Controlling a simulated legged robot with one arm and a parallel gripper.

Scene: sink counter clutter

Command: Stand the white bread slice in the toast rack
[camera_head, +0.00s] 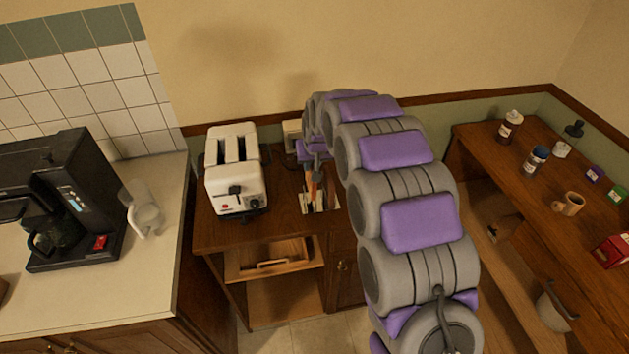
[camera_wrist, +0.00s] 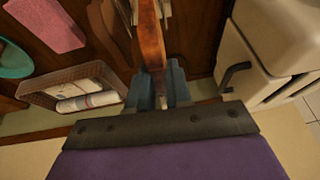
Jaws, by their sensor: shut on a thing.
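My gripper (camera_wrist: 159,82) points down over the small brown cabinet top and is shut on a thin orange-brown piece. This looks like the bread slice (camera_wrist: 150,38), seen edge-on by its crust and held upright. In the head view, the slice (camera_head: 313,188) shows as a narrow orange-brown strip below my wrist. A pale slotted object, likely the toast rack (camera_head: 320,201), is at the strip's lower end. In the wrist view, only small pale bits show beside the slice. I cannot tell whether the slice is between the rack's bars or touching its base.
A white toaster (camera_head: 236,170) stands left of my gripper on the brown cabinet. The wrist view shows a woven basket (camera_wrist: 108,78), a pink block (camera_wrist: 45,22) and a teal dish (camera_wrist: 12,58) at the left. A coffee maker (camera_head: 88,195) stands on the left counter.

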